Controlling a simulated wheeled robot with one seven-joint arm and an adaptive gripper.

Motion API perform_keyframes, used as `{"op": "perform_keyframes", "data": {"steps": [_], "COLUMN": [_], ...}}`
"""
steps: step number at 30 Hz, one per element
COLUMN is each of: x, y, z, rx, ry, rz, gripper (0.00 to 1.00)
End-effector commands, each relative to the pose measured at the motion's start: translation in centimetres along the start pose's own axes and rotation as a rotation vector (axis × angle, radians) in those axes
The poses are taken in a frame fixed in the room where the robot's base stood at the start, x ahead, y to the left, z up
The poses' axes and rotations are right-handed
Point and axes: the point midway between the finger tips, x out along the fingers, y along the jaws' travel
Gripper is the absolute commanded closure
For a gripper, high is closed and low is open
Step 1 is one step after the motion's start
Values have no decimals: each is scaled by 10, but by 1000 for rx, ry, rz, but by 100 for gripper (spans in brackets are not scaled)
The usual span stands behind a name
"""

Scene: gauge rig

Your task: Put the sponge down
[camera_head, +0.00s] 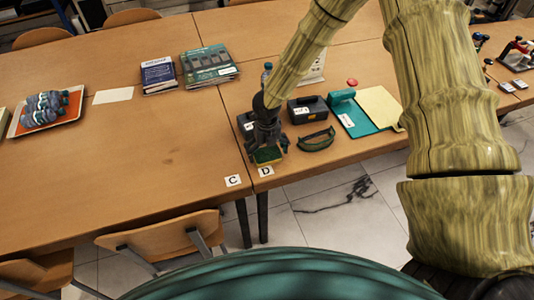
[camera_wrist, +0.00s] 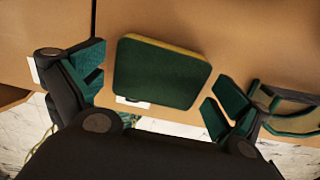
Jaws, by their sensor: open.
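The sponge (camera_wrist: 160,72) has a dark green face and a yellow layer along its edge. In the wrist view it lies between the two fingers of my gripper (camera_wrist: 165,95), with a gap to each finger. The fingers have green pads and stand open. In the head view my gripper (camera_head: 267,148) points down at the front edge of the table, and the sponge (camera_head: 267,156) shows just under it, near the card marked D (camera_head: 265,171). I cannot tell for certain whether the sponge rests flat on the wood.
Close on the right are a green strap-like object (camera_head: 317,141), a black box (camera_head: 308,110) and a green board (camera_head: 362,122). A card marked C (camera_head: 233,181) lies to the left. Books (camera_head: 209,66) and an orange tray (camera_head: 70,118) stand farther left. The middle left tabletop is clear.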

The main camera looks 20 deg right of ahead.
Motion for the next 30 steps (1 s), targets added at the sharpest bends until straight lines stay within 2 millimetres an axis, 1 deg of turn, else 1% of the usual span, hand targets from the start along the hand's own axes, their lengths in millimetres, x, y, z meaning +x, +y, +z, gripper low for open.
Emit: {"op": "perform_keyframes", "data": {"steps": [12,18,21,24,30], "x": [-66,-94,-102,-107,-110], "y": [0,0,0,0,0], "z": [1,1,1,0,0], "rx": [0,0,0,-1,-1], "ry": [-4,-3,-2,-1,-1], "rz": [2,1,0,1,0], "gripper": [0,0,0,0,0]}}
